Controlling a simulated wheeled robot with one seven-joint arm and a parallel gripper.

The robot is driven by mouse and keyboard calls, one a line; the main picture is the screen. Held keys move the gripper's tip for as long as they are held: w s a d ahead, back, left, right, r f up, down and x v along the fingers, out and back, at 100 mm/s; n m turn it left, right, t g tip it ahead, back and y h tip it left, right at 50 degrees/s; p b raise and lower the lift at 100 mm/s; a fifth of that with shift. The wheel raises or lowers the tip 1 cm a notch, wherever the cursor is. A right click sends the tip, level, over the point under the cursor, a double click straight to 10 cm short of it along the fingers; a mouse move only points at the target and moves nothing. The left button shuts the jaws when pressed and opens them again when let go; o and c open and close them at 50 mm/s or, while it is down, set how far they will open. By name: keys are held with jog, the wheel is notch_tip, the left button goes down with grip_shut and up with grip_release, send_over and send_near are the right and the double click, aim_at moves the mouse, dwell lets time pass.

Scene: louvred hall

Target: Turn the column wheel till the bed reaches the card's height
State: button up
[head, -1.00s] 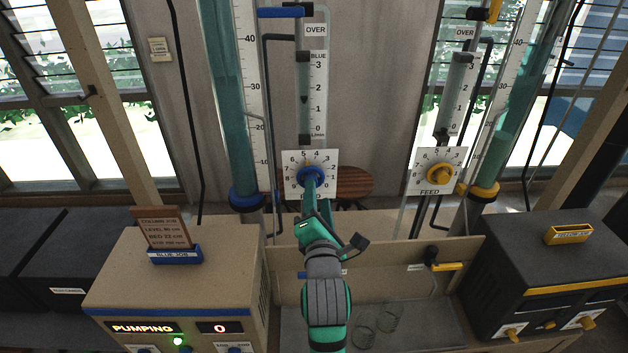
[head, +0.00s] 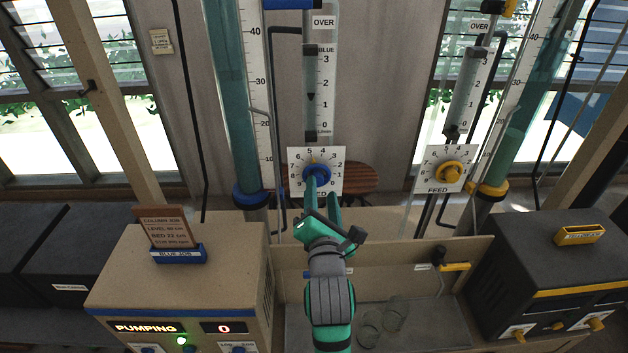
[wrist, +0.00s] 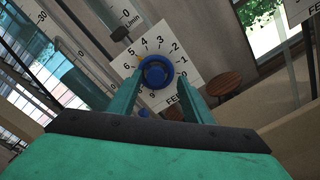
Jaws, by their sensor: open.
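The blue column wheel (head: 317,174) sits on a white FEED dial (head: 330,158) numbered around its rim. My gripper (head: 324,192) is open just in front of and below the wheel. In the wrist view the wheel (wrist: 156,72) appears beyond and between the two fingertips (wrist: 157,98); I cannot tell whether they touch it. The blue-collared column (head: 231,120) stands left of the dial beside a centimetre scale (head: 262,100). The top of its bed is hard to make out. The brown card (head: 165,226) on the left box appears to read BED 22 cm.
A flow tube (head: 311,97) stands above the wheel. A second column (head: 505,150) with a yellow wheel (head: 452,170) is at right. The left box (head: 185,285) shows PUMPING and 0. A dark box (head: 540,270) and a low tray with glassware (head: 385,318) flank my arm.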

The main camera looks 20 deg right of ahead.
aim_at(318, 183)
jog(key=x, duration=0.3)
jog(key=shift+w+a, duration=0.3)
jog(key=shift+a, duration=0.1)
jog(key=shift+w, duration=0.15)
